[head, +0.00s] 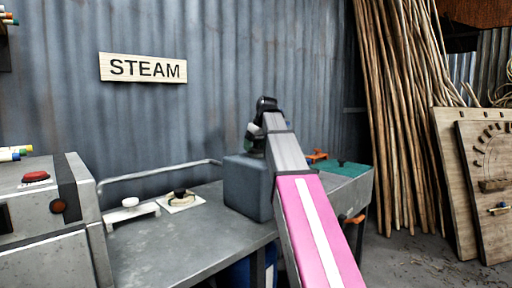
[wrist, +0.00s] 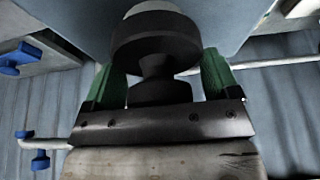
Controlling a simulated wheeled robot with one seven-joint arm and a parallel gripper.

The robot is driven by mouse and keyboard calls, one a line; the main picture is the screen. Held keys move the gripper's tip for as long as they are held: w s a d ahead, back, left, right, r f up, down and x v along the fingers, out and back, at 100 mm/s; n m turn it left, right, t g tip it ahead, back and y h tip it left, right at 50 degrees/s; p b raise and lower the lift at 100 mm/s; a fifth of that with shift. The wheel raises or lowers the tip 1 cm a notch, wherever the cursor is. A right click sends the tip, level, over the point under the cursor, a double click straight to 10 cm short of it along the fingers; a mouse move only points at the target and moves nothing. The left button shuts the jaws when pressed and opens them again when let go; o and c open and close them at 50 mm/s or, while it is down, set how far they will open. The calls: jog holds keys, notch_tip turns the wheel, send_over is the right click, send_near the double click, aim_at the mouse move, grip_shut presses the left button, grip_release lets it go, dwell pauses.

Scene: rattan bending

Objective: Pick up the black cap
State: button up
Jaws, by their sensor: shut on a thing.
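The black cap (wrist: 156,42) is a dark round disc with a narrow neck, seen close up in the wrist view. My gripper (wrist: 160,74) has its two green fingers on either side of the cap's neck and is shut on it. A pale rounded piece (wrist: 155,8) shows just beyond the disc; I cannot tell whether it touches the cap. In the head view my gripper (head: 250,140) is at the top of a blue-grey block (head: 246,186), and my arm mostly hides what it holds.
The grey metal bench (head: 170,248) carries a white knob on a stand (head: 130,203) and a dark knob (head: 180,193) on a cream plate. A grey machine with a red button (head: 36,176) stands at left. A rail (head: 160,170) runs behind. Rattan poles (head: 395,120) lean at right.

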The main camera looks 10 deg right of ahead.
jog(key=shift+r, duration=0.1)
jog(key=shift+r, duration=0.45)
jog(key=r, duration=0.3)
jog(key=shift+s+a+r, duration=0.2)
jog(key=shift+a+r, duration=0.15)
jog(key=shift+a, duration=0.05)
jog(key=s+a+r, duration=0.5)
jog(key=a+r, duration=0.1)
jog(key=a, duration=0.3)
jog(key=w+d+f, duration=0.1)
jog(key=d, duration=0.2)
jog(key=w+d+f, duration=0.1)
jog(key=w+d, duration=0.1)
jog(key=d, duration=0.1)
jog(key=w+d, duration=0.2)
jog(key=d, duration=0.1)
jog(key=shift+w+d+f, duration=0.2)
jog(key=shift+d+f, duration=0.15)
jog(key=shift+f, duration=3.25)
jog(key=shift+f, duration=0.15)
jog(key=o, duration=0.8)
